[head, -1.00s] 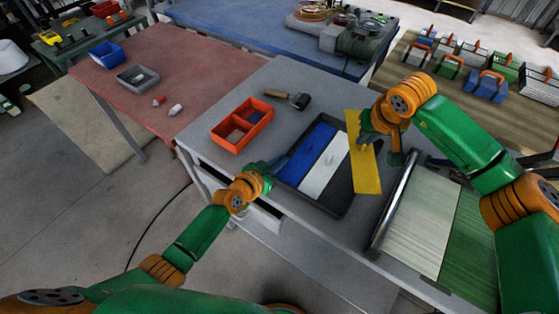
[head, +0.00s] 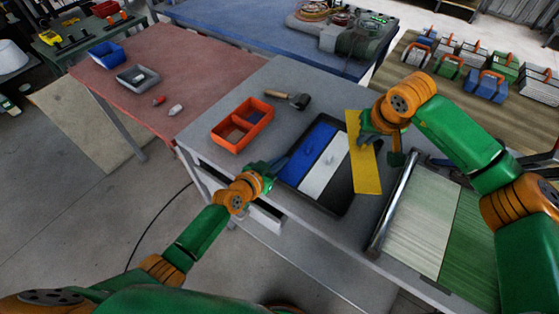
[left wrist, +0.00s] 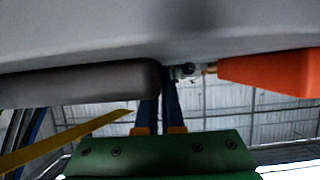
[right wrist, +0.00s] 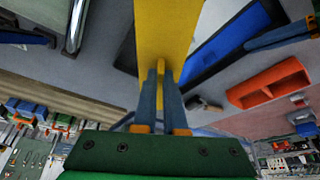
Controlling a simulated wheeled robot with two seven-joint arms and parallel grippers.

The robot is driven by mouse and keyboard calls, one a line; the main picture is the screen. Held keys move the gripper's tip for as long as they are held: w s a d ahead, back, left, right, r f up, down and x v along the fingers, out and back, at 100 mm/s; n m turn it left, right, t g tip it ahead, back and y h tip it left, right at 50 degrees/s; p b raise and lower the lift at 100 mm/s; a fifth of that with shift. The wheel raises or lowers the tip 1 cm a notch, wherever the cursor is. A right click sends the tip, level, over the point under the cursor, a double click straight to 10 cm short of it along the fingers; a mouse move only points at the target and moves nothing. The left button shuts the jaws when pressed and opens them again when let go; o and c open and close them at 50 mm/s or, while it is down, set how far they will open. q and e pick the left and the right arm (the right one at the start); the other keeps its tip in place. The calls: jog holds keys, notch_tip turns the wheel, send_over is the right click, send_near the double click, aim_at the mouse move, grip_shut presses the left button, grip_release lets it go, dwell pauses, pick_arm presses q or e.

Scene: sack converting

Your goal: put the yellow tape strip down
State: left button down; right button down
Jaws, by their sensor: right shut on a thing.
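The yellow tape strip (head: 364,172) is long and flat. It lies across the right side of the dark tray (head: 338,206), and I cannot tell whether it touches it. My right gripper (head: 366,137) is shut on the strip's small upright tab, seen between the fingers in the right wrist view (right wrist: 161,75). The blue strip (head: 308,150) and white strip (head: 324,167) lie side by side in the tray. My left gripper (head: 280,163) is at the tray's left edge, its fingers close together and seemingly empty in the left wrist view (left wrist: 161,92).
A metal bar (head: 392,205) and pale green sheets (head: 422,220) are to the right. Some bare tabletop lies between tray and bar.

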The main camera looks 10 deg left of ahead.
aim_at(348, 175)
jog(key=shift+f, duration=0.1)
jog(key=shift+a+f+m+h, duration=0.15)
jog(key=shift+f+m+h, duration=0.15)
jog(key=shift+m, duration=0.5)
jog(key=m, duration=0.1)
jog(key=m+h, duration=0.1)
jog(key=m, duration=0.1)
jog(key=shift+a+f+h, duration=0.1)
jog(key=shift+f+h, duration=0.2)
jog(key=shift+f, duration=0.05)
jog(key=shift+m, duration=0.7)
notch_tip(348, 175, down, 10)
jog(key=shift+f, duration=0.15)
jog(key=c, duration=1)
grip_release()
